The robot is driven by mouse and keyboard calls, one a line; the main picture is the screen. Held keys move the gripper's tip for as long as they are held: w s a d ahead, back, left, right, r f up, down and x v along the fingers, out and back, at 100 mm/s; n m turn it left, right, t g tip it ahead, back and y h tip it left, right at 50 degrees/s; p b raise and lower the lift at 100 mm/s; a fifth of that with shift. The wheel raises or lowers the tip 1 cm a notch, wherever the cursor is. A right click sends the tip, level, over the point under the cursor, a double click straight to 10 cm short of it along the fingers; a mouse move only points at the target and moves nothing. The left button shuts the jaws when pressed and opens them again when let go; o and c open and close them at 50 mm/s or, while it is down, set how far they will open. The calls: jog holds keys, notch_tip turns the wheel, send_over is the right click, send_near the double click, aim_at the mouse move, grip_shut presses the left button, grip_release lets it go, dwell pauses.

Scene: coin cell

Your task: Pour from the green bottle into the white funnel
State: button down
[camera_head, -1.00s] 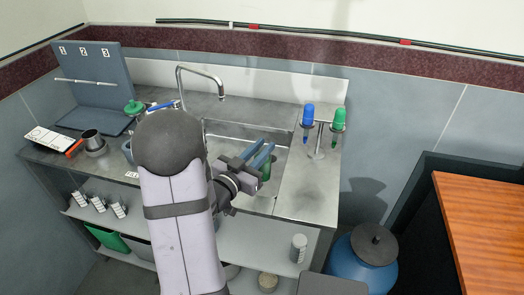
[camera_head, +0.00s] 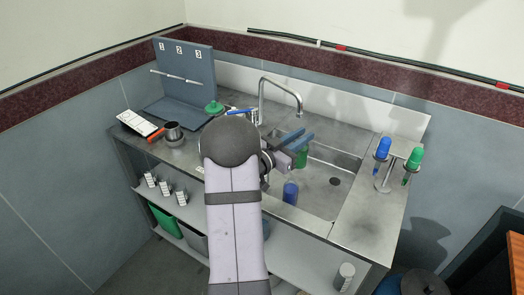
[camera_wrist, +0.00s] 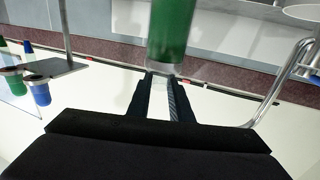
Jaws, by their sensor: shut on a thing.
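My gripper (camera_head: 299,140) is over the back left of the sink. Its jaws are shut on the green bottle (camera_head: 302,157), which hangs just below the fingers in the head view. In the wrist view the green bottle (camera_wrist: 173,32) stands between the fingertips (camera_wrist: 163,80), with a clear end next to them. I cannot make out the white funnel for sure. A pale round shape (camera_wrist: 305,12) at the top right of the wrist view cannot be identified. My arm hides part of the counter in the head view.
A blue bottle (camera_head: 290,191) is at the sink's front left. The tap (camera_head: 282,84) arches close behind my gripper. A stand at right holds a blue item (camera_head: 383,149) and a green item (camera_head: 414,160). A grey pot (camera_head: 173,131) and green-topped item (camera_head: 214,107) are at left.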

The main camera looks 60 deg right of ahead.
jog(key=w+d+r+t+p, duration=0.1)
jog(key=w+d+r+p, duration=0.1)
jog(key=w, duration=1.3)
jog(key=w+a+f+g+p, duration=0.1)
jog(key=w+a+f, duration=0.2)
jog(key=w, duration=0.5)
jog(key=shift+a+f+g, duration=0.15)
jog(key=shift+f+g, duration=0.15)
jog(key=shift+f, duration=0.4)
jog(key=shift+r+m, duration=0.1)
jog(key=shift+m, duration=0.3)
jog(key=s+f+m+t+y+p, duration=0.1)
jog(key=s+m+p, duration=0.1)
jog(key=s+m, duration=0.4)
jog(key=shift+s+a+m+y+p, duration=0.25)
jog(key=shift+s+m+y+p, duration=0.15)
jog(key=shift+m, duration=0.1)
jog(key=shift+s+f+m+t+b, duration=0.2)
jog(key=shift+m+t+b, duration=0.1)
jog(key=shift+m+t, duration=0.1)
jog(key=shift+f+m+t+b, duration=0.3)
jog(key=shift+f+m+b, duration=0.5)
jog(key=shift+b, duration=0.4)
dwell(1.9)
